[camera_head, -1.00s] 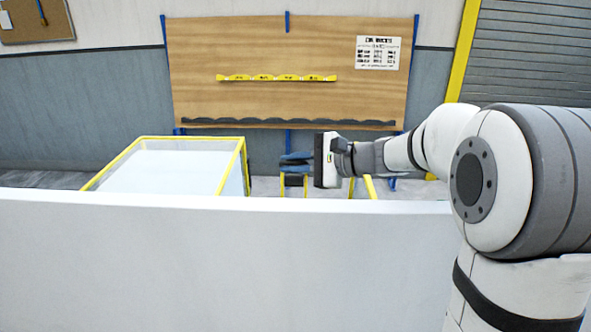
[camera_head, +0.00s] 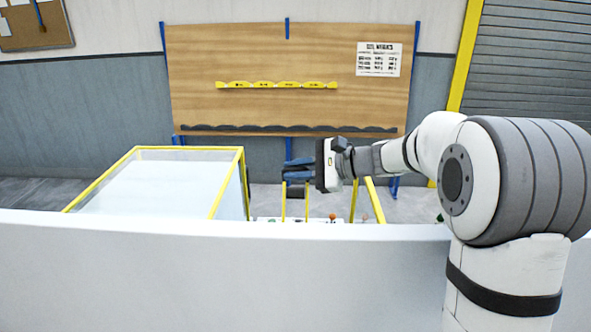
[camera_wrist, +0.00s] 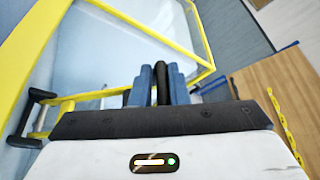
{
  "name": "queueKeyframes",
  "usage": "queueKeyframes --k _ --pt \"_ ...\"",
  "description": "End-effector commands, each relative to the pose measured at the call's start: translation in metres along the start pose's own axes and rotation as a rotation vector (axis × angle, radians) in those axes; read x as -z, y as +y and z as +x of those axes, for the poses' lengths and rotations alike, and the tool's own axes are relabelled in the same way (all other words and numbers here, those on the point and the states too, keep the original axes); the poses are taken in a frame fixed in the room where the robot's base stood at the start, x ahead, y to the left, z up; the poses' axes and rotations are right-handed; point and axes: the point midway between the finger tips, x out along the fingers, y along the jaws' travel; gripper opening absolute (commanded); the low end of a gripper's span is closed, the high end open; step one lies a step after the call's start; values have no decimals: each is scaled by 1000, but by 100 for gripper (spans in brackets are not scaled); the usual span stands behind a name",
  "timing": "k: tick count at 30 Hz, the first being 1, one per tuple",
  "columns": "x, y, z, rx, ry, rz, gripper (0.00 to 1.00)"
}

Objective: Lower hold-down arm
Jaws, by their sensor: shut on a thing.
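My gripper (camera_head: 290,170) reaches left from my arm in the head view, its blue fingers closed together. In the wrist view the blue fingers (camera_wrist: 160,84) are shut on a black upright piece, which looks like the grip of the hold-down arm (camera_wrist: 162,82). A yellow bar (camera_wrist: 88,97) runs beside the fingers, with a dark roller-like end (camera_wrist: 30,118) at the left. In the head view thin yellow bars (camera_head: 282,204) and a dark part (camera_head: 295,190) show below the fingers. The lower part of the machine is hidden behind the white edge.
A yellow-framed clear enclosure (camera_head: 242,165) stands left of my gripper. A panel with an orange knob (camera_head: 332,217) shows low behind the white edge (camera_head: 200,229). A wooden board (camera_head: 290,60) with a yellow strip (camera_head: 276,85) stands behind.

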Motion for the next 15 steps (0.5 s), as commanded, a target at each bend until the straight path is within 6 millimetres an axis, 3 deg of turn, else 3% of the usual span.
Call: queueKeyframes --k 2,3,9,15 --pt "-4 -6 -1 12 -2 -8 0" --pt "-4 -6 -1 12 -2 -9 16" --pt "-3 -4 0 7 -3 -6 33" --pt "-3 -2 0 4 -3 -4 33"
